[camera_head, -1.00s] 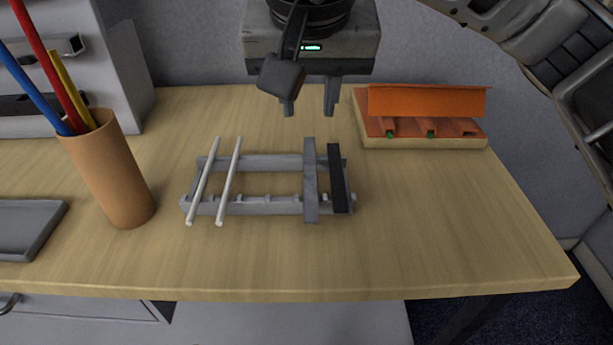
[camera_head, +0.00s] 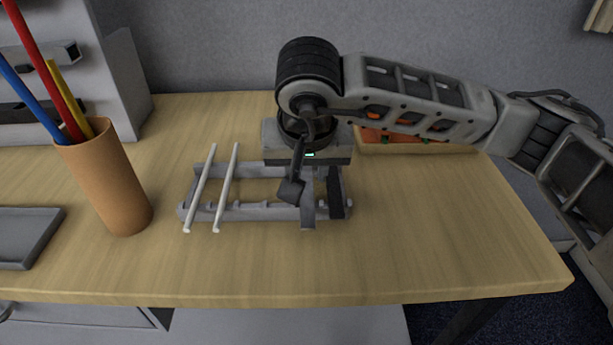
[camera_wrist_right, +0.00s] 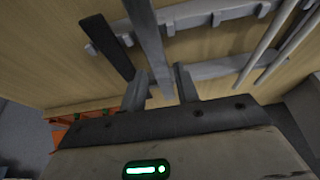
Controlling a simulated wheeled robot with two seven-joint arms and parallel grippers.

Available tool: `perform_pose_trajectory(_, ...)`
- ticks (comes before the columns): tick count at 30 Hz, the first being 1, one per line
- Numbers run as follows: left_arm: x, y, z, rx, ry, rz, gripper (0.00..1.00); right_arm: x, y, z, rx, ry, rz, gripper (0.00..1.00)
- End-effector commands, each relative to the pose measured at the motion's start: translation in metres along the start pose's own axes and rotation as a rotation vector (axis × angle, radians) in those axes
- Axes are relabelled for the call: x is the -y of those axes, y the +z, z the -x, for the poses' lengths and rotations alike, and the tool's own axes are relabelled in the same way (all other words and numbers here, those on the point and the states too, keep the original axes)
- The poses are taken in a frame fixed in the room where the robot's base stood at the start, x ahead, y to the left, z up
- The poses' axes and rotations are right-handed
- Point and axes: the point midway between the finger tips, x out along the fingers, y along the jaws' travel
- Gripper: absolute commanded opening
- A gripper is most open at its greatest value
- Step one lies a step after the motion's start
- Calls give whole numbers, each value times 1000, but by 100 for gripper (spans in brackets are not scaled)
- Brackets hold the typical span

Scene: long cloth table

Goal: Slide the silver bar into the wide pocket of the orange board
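The silver bar (camera_head: 308,213) lies across the grey rack (camera_head: 258,212), beside a black bar (camera_head: 336,200). My right gripper (camera_wrist_right: 160,88) is low over the rack, with its fingers apart on either side of the silver bar. In the right wrist view the silver bar (camera_wrist_right: 147,38) runs between the fingers, with a gap to the right finger; the black bar (camera_wrist_right: 103,44) is outside the left finger. The orange board (camera_head: 440,148) is at the back right, mostly hidden behind my right arm, and its pockets cannot be told apart. My left gripper is not in view.
Two thin white rods (camera_head: 228,185) lie across the rack's left part. A tan cup (camera_head: 110,185) with coloured sticks stands at left, near a grey tray (camera_head: 28,236). The table's front and right parts are clear.

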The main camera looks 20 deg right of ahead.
Motion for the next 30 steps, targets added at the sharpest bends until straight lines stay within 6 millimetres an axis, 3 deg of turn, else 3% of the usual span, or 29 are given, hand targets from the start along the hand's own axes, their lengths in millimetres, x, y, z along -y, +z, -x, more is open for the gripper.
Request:
perform_pose_trajectory(8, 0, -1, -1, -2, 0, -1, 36, 0, 0, -5, -1, 1, -1, 31)
perform_pose_trajectory(12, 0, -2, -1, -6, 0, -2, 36, 0, 0, -5, -1, 1, -1, 0)
perform_pose_trajectory(23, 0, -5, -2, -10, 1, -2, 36, 0, -2, -2, -2, 0, -1, 0)
perform_pose_trajectory(30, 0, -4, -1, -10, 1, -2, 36, 0, -12, 22, -6, -2, -3, 0)
